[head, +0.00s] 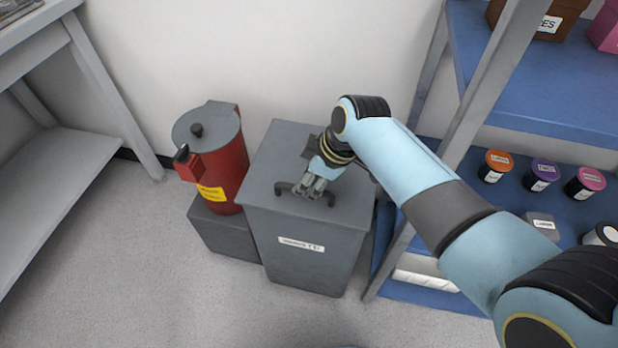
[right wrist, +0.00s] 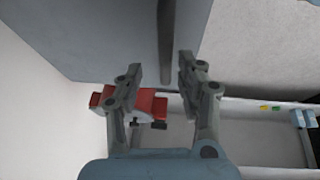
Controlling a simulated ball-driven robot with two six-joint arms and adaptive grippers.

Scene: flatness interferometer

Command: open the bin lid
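The grey bin (head: 300,248) stands on the floor with its flat lid (head: 275,160) shut. A dark bar handle (head: 284,187) runs along the front of the lid, partly hidden by my right gripper (head: 314,187). My right arm reaches in from the right, and the gripper points down at the handle. In the right wrist view, the two fingers of the gripper (right wrist: 160,80) are apart, and the handle (right wrist: 166,45) shows as a dark bar between them. I cannot tell whether a finger touches it. My left gripper is not in view.
A red can with a grey lid (head: 232,158) stands on a grey box (head: 222,232) close left of the bin. A blue shelf unit (head: 545,118) with several labelled jars is close on the right. A grey table (head: 60,165) stands at far left. The front floor is clear.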

